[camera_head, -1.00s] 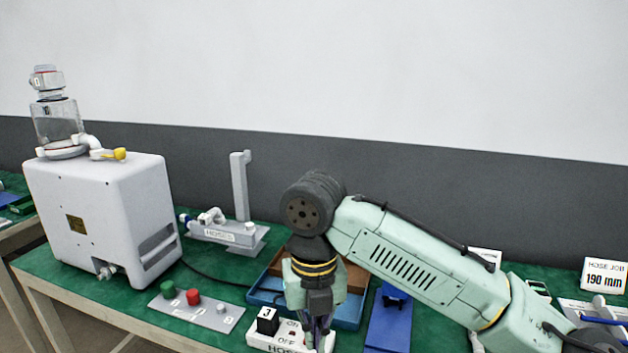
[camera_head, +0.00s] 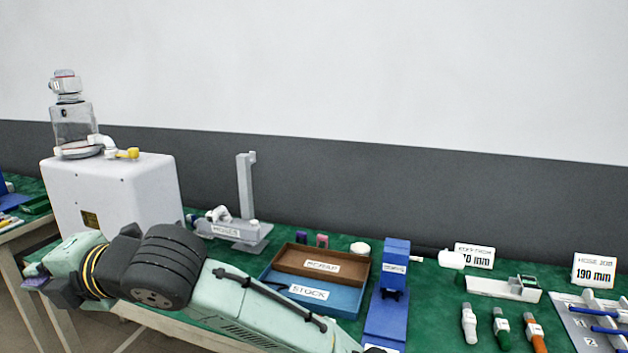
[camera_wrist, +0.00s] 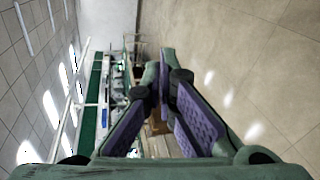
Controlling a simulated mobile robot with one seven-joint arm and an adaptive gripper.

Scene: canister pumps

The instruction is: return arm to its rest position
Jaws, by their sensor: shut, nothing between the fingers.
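My green arm (camera_head: 250,305) reaches across the front of the bench from the lower right toward the left in the head view. My gripper (camera_head: 42,282) is at the far left, in front of the white pump housing (camera_head: 120,190), and points left. In the wrist view my gripper (camera_wrist: 158,95) shows its purple finger pads, with nothing seen held between them. The fingers are shut and empty. My arm hides the front of the bench, including the button panel and the switch box.
The grey hose stand (camera_head: 235,232), scrap tray (camera_head: 285,260), stock tray (camera_head: 280,276) and blue fixture (camera_head: 388,315) stand on the green bench. Several tools and a 190 mm sign (camera_head: 594,270) are at the right. The wrist view shows open floor (camera_wrist: 230,60).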

